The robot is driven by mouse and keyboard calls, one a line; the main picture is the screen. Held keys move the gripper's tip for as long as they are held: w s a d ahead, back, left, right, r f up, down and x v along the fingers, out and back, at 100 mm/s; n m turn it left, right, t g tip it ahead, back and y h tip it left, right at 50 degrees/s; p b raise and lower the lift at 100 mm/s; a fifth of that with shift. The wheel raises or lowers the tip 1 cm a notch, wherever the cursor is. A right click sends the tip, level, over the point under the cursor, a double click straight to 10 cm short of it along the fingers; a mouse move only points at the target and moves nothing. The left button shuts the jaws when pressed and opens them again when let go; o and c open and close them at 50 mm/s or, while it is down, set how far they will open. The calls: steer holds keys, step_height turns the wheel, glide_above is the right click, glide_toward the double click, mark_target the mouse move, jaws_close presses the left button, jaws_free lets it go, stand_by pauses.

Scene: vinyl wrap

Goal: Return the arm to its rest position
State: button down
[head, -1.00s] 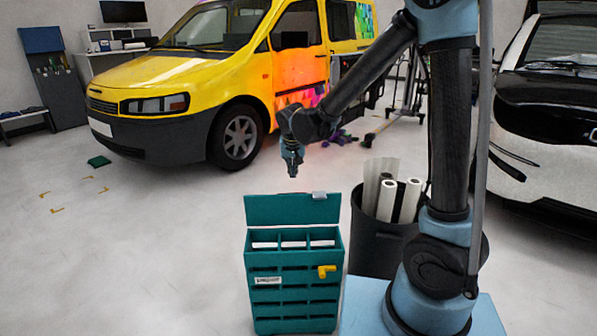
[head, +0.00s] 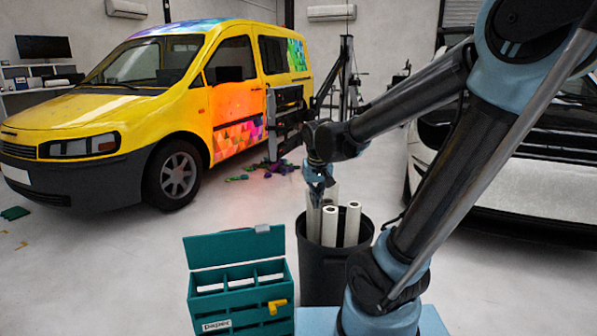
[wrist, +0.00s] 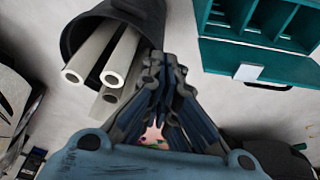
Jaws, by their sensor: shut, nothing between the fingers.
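My arm reaches from the right side of the head view, with its elbow raised and its forearm running down to the left. My gripper (head: 318,198) hangs from the wrist, pointing down, and overlaps the black bin of rolls in the head view. In the wrist view the fingers (wrist: 166,72) come together at their tips, shut with nothing between them. The bin's rolls appear to the left of the fingers there. I cannot tell the exact gap between gripper and rolls.
The black bin (head: 322,272) holds several white rolls (head: 351,224). A teal compartment box (head: 238,283) with a raised lid (head: 232,247) and yellow piece (head: 277,306) stands left of it. Behind are a yellow van (head: 90,110) and a dark-and-white car (head: 535,185).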

steer(key=s+d+f, duration=0.3)
steer(key=s+d, duration=0.3)
steer(key=s, duration=0.2)
steer(key=s+d+f+m+g, duration=0.1)
steer(key=s+d+f, duration=0.2)
steer(key=s+d, duration=0.4)
steer(key=shift+s+d, duration=0.2)
steer(key=shift+s, duration=0.8)
